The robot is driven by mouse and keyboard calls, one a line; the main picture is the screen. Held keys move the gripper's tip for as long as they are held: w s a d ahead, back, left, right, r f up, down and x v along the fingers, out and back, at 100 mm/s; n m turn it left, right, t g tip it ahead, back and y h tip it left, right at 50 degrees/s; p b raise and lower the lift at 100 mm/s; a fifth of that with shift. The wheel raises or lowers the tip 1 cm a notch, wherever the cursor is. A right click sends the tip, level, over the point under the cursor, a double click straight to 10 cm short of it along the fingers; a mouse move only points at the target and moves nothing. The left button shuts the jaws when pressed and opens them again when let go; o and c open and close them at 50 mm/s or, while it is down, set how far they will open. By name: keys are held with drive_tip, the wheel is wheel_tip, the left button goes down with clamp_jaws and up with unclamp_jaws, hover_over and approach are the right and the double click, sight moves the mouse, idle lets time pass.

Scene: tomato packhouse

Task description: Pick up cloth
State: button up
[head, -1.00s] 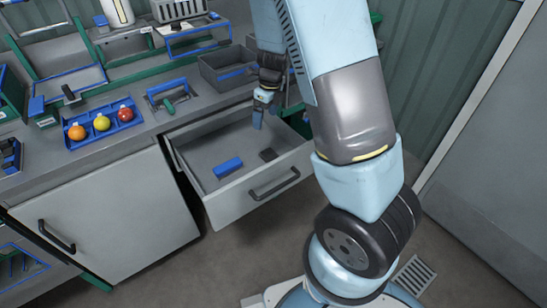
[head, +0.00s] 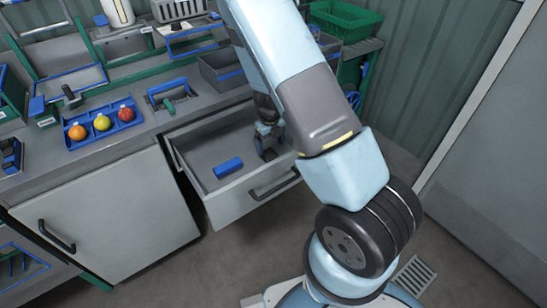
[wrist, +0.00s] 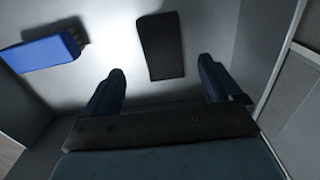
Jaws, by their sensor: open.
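A dark grey flat rectangle, which looks like the folded cloth (wrist: 161,45), lies on the floor of the open drawer (head: 199,182). In the wrist view it is just ahead of my gripper (wrist: 160,72), between the lines of the two fingers. The fingers are spread apart with nothing between them. In the head view my gripper (head: 267,150) is low inside the drawer at its right side and hides most or all of the dark piece. Whether the fingertips touch the drawer floor, I cannot tell.
A blue brush-like block (head: 228,167) lies left of the dark piece in the drawer; it also shows in the wrist view (wrist: 42,53). The drawer walls close in on the right. A blue tray (head: 104,124) with fruit and a grey bin (head: 222,72) stand on the counter.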

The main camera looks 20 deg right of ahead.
sight(271, 155)
drive_tip(key=shift+w+d+f, duration=0.1)
drive_tip(key=shift+f, duration=1.45)
drive_tip(key=shift+w+d+f, duration=0.1)
drive_tip(key=shift+f, duration=1.4)
drive_tip(key=c, duration=1.1)
drive_tip(key=shift+c, duration=0.2)
wheel_tip(271, 155, up, 10)
